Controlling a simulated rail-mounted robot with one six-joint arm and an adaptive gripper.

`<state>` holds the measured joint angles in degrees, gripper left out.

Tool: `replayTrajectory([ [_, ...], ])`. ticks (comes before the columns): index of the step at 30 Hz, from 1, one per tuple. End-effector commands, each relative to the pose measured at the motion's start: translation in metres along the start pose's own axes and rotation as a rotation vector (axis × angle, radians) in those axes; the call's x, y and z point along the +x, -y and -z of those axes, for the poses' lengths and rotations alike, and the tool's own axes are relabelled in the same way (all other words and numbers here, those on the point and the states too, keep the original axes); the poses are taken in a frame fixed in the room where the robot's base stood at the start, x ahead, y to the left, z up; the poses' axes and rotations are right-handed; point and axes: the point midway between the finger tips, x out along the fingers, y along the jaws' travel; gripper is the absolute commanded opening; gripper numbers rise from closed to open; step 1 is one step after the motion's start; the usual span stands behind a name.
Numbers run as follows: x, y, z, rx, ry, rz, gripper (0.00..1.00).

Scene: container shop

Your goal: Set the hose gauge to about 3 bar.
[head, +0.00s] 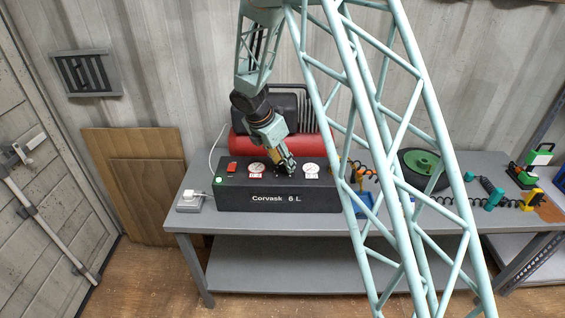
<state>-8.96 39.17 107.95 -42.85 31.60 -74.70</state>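A compressor with a black front box (235,198) marked "Corvask 6 L" stands on the workbench, its red tank (240,146) behind. Two round white gauges, a left gauge (257,168) and a right gauge (311,169), sit on the box top with small labels below them. Their needles and label words are too small to read. A red switch (232,167) is at the top left of the box. My gripper (288,166) points down over the box top between the two gauges. Its fingers are too small to tell open from shut, and it hides what lies beneath it.
The grey workbench (185,222) carries a white power socket (190,198) at left. My lattice arm hides part of the bench.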

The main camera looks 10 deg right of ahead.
Motion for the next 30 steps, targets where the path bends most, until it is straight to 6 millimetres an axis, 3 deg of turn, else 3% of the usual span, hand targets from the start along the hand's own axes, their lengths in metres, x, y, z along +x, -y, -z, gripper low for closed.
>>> replayTrajectory([
  [3,-0.0002,-0.0001,0.0,0.0,0.0,0.0,0.36],
  [11,-0.0003,-0.0001,0.0001,0.0,0.0,0.0,0.13],
  [23,-0.0005,-0.0004,0.0004,0.04,-0.001,0.017,0.13],
  [30,-0.0014,-0.0019,0.0,0.149,0.0,0.062,0.13],
])
